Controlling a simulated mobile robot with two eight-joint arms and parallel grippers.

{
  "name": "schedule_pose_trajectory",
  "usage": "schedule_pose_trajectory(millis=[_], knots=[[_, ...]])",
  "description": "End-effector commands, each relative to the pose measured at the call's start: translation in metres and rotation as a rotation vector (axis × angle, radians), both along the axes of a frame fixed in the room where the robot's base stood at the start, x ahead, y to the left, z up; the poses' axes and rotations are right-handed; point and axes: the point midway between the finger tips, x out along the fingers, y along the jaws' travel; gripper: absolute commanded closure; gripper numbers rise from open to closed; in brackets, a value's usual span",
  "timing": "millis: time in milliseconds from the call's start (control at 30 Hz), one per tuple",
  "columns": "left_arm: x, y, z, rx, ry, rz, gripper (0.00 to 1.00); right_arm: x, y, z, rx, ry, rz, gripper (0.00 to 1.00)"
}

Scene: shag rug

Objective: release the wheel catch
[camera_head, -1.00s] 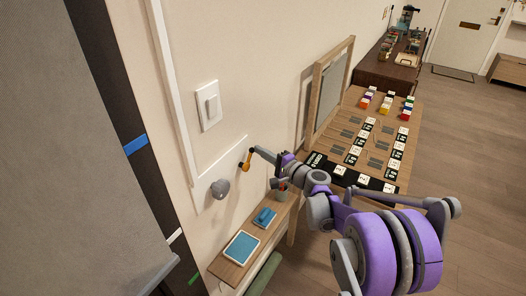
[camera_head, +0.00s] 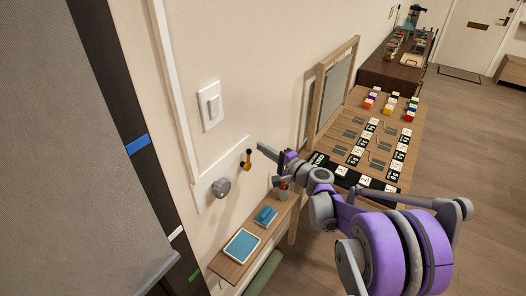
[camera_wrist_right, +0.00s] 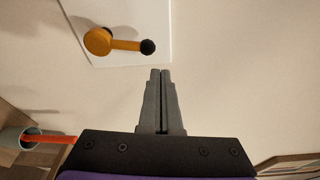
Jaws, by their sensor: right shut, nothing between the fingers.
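The orange catch lever (camera_head: 246,162) with a black tip is mounted on a white wall plate. In the right wrist view the lever (camera_wrist_right: 122,44) has a round orange hub at the left and its black knob at the right. A grey round wheel or knob (camera_head: 221,187) sits at lower left on the same plate in the head view. My right gripper (camera_head: 260,147) is shut and empty, just right of the lever and apart from it. In the wrist view its closed fingertips (camera_wrist_right: 160,72) are below the black knob. My left gripper is not in view.
A white switch (camera_head: 210,105) is on the wall above. Below, a wooden shelf (camera_head: 228,268) holds a tablet (camera_head: 242,246), a blue object (camera_head: 265,216) and a pen cup (camera_head: 283,194). A wooden table (camera_head: 412,122) with blocks and cards stands to the right.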

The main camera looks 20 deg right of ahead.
Motion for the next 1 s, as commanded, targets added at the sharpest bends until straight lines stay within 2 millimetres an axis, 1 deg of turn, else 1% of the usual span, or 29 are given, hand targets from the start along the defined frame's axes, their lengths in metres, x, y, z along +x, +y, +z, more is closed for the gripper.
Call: schedule_pose_trajectory(millis=[33, 100, 133, 200, 300, 400, 500, 600, 700, 1000], knots=[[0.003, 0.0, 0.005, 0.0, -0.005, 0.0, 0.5, 0.003, -0.002, 0.007, 0.0, -0.002, 0.001, 1.0], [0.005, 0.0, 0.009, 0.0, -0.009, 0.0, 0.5, 0.006, -0.004, 0.011, 0.0, -0.002, 0.002, 1.0], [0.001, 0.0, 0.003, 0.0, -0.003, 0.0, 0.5, -0.006, -0.009, 0.006, 0.001, 0.001, -0.001, 1.0], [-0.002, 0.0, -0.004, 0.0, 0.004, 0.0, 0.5, -0.023, -0.018, 0.001, -0.001, 0.002, -0.003, 1.0], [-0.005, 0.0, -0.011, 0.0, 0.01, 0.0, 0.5, -0.044, -0.028, -0.002, -0.001, 0.002, -0.002, 1.0], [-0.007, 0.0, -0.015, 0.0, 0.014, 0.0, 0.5, -0.061, -0.036, -0.004, -0.001, 0.002, -0.002, 1.0], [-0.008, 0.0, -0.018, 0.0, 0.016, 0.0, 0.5, -0.073, -0.042, -0.005, -0.001, 0.001, -0.001, 1.0], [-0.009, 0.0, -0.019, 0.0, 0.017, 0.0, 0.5, -0.081, -0.045, -0.005, -0.001, 0.0, 0.001, 1.0], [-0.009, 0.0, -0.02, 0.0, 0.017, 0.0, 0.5, -0.085, -0.047, -0.004, -0.001, -0.001, 0.001, 1.0], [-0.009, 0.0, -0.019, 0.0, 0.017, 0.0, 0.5, -0.085, -0.047, -0.004, -0.001, -0.001, 0.002, 1.0]])
